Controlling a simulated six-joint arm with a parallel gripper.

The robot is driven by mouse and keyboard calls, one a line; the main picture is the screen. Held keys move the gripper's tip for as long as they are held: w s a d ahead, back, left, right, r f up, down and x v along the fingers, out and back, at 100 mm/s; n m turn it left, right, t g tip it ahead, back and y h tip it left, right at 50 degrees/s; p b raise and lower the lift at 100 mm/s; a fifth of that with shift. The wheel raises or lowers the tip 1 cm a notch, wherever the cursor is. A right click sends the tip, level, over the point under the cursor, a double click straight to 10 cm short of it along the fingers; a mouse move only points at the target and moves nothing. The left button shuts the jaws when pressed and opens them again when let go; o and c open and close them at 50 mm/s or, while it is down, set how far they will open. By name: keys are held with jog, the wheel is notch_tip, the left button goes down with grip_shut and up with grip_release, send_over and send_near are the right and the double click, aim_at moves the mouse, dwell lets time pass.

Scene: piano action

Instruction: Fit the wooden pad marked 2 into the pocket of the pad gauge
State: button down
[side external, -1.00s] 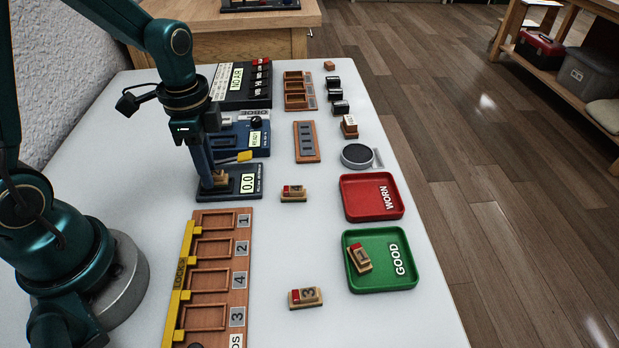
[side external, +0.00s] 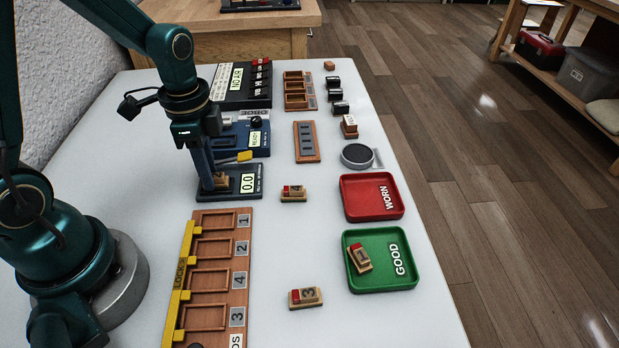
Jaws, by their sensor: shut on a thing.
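My gripper (side external: 213,186) is shut on a small wooden pad (side external: 221,181) over the pad gauge (side external: 246,184). The gauge is a dark flat block whose display reads 0.0. The pad is at the left part of the gauge, low against it. The fingers hide most of the pad, its number and the pocket, so I cannot tell whether it sits inside or just above. Other pads show elsewhere: pad 3 (side external: 305,297) and one with an unclear mark (side external: 293,194) on the table, and pad 1 (side external: 359,257) in the green tray.
A wooden rack (side external: 250,270) with numbered slots and a yellow bar lies in front of the gauge. The green GOOD tray (side external: 383,286) and red WORN tray (side external: 372,213) are at right. A blue device (side external: 262,149) stands close behind the gauge.

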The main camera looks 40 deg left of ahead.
dwell(0.3)
jog(key=c, duration=0.6)
grip_release()
jog(key=shift+r, duration=0.1)
jog(key=shift+r, duration=3.4)
